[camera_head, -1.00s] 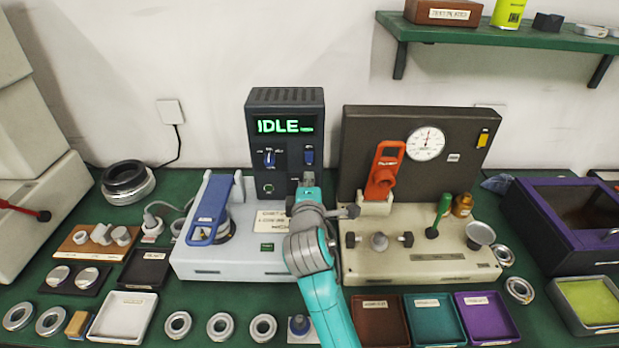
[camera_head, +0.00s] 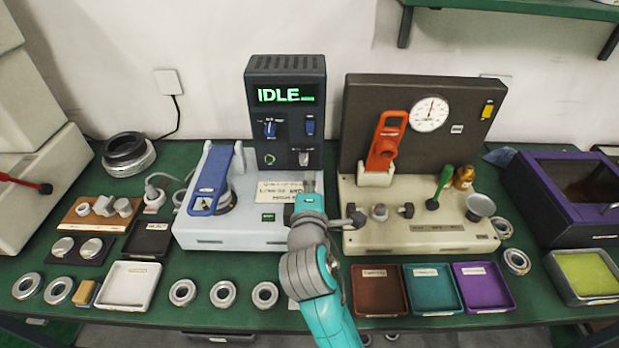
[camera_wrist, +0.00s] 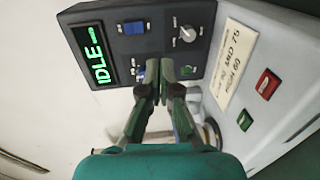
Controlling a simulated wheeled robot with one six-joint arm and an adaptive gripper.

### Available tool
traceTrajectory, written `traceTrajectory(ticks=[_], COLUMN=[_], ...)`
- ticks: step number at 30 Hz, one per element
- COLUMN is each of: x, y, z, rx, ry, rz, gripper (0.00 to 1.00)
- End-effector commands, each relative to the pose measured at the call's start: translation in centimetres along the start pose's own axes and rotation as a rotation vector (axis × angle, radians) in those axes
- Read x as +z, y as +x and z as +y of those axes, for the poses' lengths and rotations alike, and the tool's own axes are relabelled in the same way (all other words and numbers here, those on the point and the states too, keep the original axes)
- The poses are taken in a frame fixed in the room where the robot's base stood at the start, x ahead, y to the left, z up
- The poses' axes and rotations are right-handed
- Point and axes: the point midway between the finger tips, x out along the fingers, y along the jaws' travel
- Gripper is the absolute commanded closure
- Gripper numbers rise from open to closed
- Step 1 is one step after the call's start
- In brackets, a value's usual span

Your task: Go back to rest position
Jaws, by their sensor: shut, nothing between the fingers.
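My gripper shows at the end of my teal and grey arm in the head view (camera_head: 306,182), in front of the dark control box (camera_head: 286,66) whose screen reads IDLE. In the wrist view my gripper (camera_wrist: 160,92) has its fingers together with nothing between them. Beyond the fingertips are the box's face with a blue switch (camera_wrist: 134,28) and a grey knob (camera_wrist: 187,34). The fingertips overlap the box's lower edge in that picture; I cannot tell whether they touch it.
A pale machine with a blue lever (camera_head: 211,180) stands left of my arm. A beige press with a dial gauge (camera_head: 429,114) stands right. Bearing rings (camera_head: 223,294) and coloured trays (camera_head: 482,306) line the bench front. A shelf (camera_head: 520,8) hangs upper right.

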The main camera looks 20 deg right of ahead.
Motion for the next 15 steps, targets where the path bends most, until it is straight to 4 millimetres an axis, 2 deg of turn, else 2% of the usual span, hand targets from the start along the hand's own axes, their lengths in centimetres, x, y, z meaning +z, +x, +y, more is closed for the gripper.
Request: traceTrajectory(ticks=[10, 13, 15], x=[0.1, 0.4, 0.9], y=[-0.1, -0.5, -1.2], z=[-0.3, -1.7, -3.4], rx=[-0.003, -0.011, -0.021], ry=[0.003, 0.02, 0.044], rz=[0.003, 0.018, 0.037], gripper=[1.0, 1.0, 1.0])
